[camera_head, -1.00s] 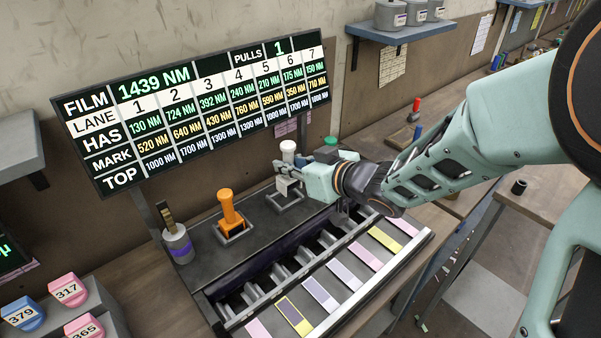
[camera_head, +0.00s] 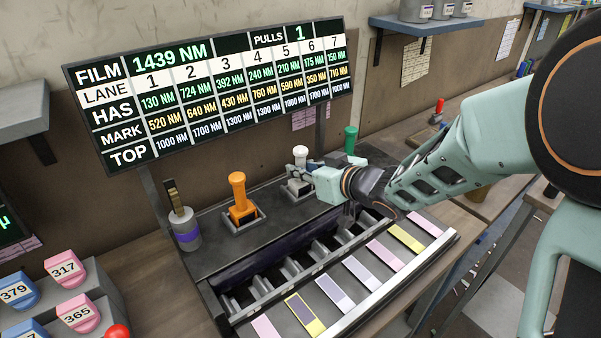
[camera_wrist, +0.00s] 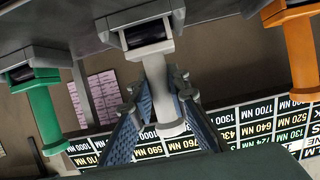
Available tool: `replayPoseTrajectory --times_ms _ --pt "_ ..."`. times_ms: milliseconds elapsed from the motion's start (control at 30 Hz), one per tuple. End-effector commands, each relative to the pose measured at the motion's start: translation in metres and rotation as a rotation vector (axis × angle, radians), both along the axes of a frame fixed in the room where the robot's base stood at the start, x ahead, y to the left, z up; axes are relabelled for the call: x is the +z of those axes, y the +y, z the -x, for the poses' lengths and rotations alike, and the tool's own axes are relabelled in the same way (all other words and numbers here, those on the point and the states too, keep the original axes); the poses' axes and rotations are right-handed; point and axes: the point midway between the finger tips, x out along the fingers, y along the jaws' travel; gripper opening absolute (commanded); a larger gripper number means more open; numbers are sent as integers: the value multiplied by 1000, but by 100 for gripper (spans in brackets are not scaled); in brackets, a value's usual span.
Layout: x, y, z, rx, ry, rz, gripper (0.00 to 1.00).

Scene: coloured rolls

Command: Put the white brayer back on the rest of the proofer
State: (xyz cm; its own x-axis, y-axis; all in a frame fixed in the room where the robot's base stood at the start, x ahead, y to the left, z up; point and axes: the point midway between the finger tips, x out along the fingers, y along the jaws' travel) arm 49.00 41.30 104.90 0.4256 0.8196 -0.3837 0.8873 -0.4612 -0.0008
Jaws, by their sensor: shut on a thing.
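The white brayer (camera_head: 300,152) stands upright at the middle rest (camera_head: 290,193) on the dark top of the proofer (camera_head: 205,250). My gripper (camera_head: 299,177) comes in from the right and is shut on its handle, below the white knob. In the wrist view the white brayer (camera_wrist: 157,85) runs between my two fingers (camera_wrist: 160,118), with its head at the rest's frame (camera_wrist: 135,22). My gripper partly hides the rest in the head view, so I cannot tell whether the brayer is fully seated.
An orange brayer (camera_head: 239,195) stands in its rest to the left, and a green brayer (camera_head: 350,140) stands to the right behind my gripper. A grey pot with a purple band (camera_head: 187,232) is at far left. The board (camera_head: 215,85) hangs behind. Coloured strips (camera_head: 362,273) lie in front.

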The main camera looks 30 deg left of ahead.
Motion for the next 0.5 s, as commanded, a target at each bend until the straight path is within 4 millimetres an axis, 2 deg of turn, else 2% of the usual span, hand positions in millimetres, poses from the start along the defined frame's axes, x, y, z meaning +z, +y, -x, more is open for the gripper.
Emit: replayPoseTrajectory --times_ms 233,267,300,400,500 --pt "-2 0 0 0 -2 -2 0" --pt "-3 0 0 0 0 0 16" --pt "-2 0 0 0 0 0 21" --pt "-2 0 0 0 0 0 32" --pt "-2 0 0 0 0 0 33"
